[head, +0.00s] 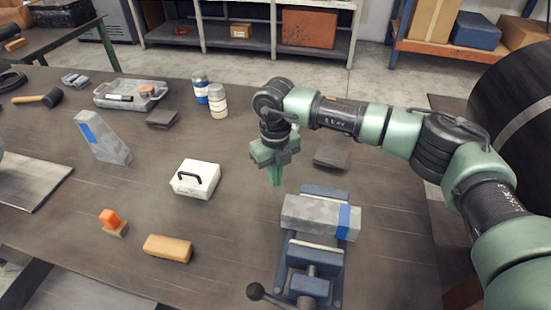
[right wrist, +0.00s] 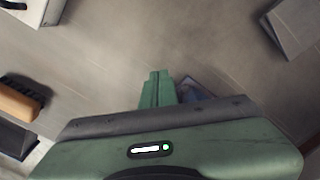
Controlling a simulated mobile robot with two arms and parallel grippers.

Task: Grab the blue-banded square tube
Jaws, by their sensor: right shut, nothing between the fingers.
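A grey square tube with a blue band (head: 305,215) lies across the blue vise (head: 312,258), its band near the right end. A second grey block-like piece with a blue patch (head: 107,143) lies on the table at the left. My right gripper (head: 275,178) is shut and empty, pointing down above the table, behind and left of the vise. Its closed green fingers also show in the right wrist view (right wrist: 157,88), with a bit of blue, likely the vise, behind them. My left gripper is not in view.
A white case with a black handle (head: 194,178) stands left of my gripper. A wooden block (head: 168,249) and an orange-topped piece (head: 110,219) lie front left. Two bottles (head: 218,102) stand behind. A dark block (head: 331,158) lies to the right.

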